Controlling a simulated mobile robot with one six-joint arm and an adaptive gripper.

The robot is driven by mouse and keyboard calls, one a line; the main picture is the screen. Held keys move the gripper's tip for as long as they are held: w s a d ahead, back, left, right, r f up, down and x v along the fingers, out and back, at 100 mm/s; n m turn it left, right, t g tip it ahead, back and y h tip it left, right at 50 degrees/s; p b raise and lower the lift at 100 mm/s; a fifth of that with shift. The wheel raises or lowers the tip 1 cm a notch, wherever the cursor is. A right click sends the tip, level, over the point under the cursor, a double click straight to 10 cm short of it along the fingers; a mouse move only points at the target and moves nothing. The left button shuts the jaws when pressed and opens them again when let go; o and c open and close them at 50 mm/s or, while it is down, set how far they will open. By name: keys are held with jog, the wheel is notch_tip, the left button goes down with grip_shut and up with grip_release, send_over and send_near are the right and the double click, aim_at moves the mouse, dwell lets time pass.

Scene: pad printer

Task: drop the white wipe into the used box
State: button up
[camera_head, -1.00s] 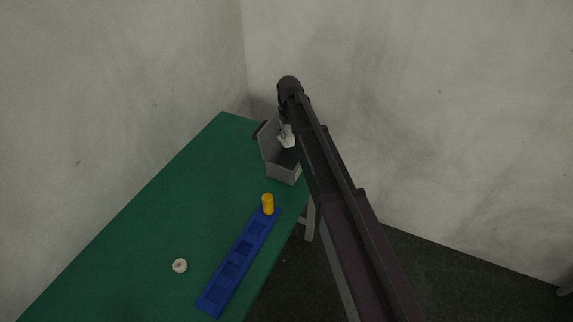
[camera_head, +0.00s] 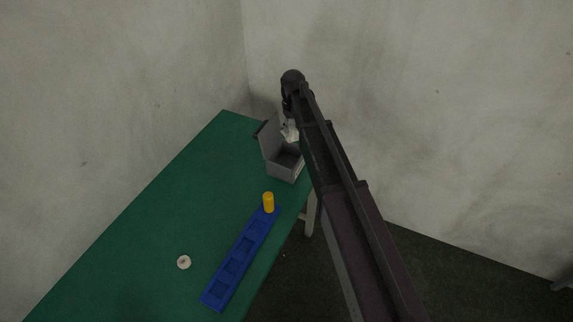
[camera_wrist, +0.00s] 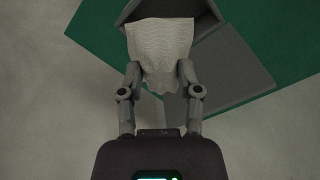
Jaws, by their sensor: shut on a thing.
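The white wipe (camera_wrist: 160,48) hangs between the fingers of my gripper (camera_wrist: 158,72) in the wrist view. My gripper is shut on it. In the head view the wipe (camera_head: 290,131) shows as a small pale patch below the end of my arm, above the open grey box (camera_head: 284,169). The box stands at the table's far right edge with its lid raised. In the wrist view the box's grey lid (camera_wrist: 240,68) and dark inside lie beneath and beyond the wipe. The wipe hides part of the box opening.
The green table (camera_head: 150,220) holds a blue slotted tray (camera_head: 240,258) with a yellow cylinder (camera_head: 268,202) at its far end. A small white round piece (camera_head: 184,262) lies left of the tray. Walls stand close behind.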

jog(key=shift+f+b, duration=2.8)
jog(key=shift+f, duration=0.1)
jog(key=o, duration=1.1)
jog(key=shift+r, duration=0.15)
